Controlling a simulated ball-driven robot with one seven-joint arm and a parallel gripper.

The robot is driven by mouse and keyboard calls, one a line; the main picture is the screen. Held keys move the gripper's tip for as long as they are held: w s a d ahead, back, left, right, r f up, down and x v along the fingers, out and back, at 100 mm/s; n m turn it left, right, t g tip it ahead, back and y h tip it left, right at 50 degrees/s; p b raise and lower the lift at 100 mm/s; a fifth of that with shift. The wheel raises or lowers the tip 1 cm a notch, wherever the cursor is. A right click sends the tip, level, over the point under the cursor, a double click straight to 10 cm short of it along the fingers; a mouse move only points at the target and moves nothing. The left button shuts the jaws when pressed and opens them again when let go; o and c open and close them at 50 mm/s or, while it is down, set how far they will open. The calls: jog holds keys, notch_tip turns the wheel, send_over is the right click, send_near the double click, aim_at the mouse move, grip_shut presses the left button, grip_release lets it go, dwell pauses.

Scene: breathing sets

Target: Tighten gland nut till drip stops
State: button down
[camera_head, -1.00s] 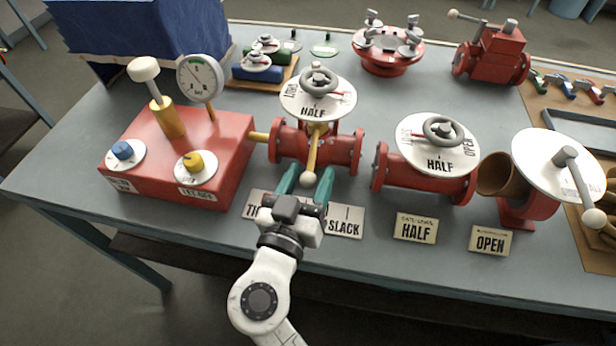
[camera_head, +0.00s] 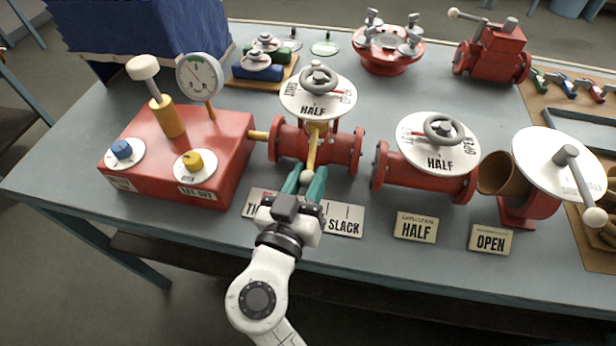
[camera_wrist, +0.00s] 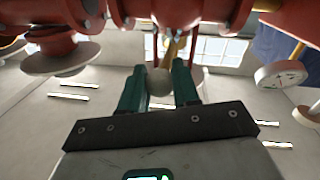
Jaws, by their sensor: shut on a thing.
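The left red valve (camera_head: 344,150) stands mid-table, with a white dial (camera_head: 318,102) marked HALF and a grey handwheel (camera_head: 318,77) on top. A yellow lever (camera_head: 313,148) comes down from its neck and ends in a pale round knob (camera_head: 307,177). My gripper (camera_head: 306,182) is in front of this valve, its green fingers shut on the knob. In the wrist view the knob (camera_wrist: 160,82) sits between the two fingers. A plate (camera_head: 343,221) below reads SLACK on its right part; my gripper hides its middle. I cannot make out a drip or the gland nut itself.
A red pump box (camera_head: 222,150) with a gauge (camera_head: 199,76) stands left. A second red valve (camera_head: 425,185) marked HALF and a white disc valve (camera_head: 559,166) with a lever stand right. A blue cloth-covered box (camera_head: 140,35) is at back left.

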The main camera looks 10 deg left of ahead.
jog(key=b, duration=0.1)
jog(key=a+m+h+b, duration=0.1)
jog(key=b, duration=0.1)
jog(key=shift+a+f+h, duration=0.1)
jog(key=shift+f+h, duration=0.2)
jog(key=shift+f, duration=0.05)
jog(key=a+m+h+b, duration=0.1)
jog(key=b, duration=0.2)
jog(key=shift+r+g, duration=0.15)
jog(key=shift+g, duration=0.25)
jog(key=shift+w+a+r+h, duration=0.1)
jog(key=shift+a+h, duration=0.05)
jog(key=shift+h, duration=0.25)
jog(key=c, duration=0.8)
grip_release()
jog(key=shift+r, duration=0.1)
jog(key=shift+c, duration=0.2)
jog(key=b+v, duration=0.2)
jog(key=v, duration=0.8)
jog(key=shift+s+b, duration=0.35)
jog(key=shift+s, duration=0.05)
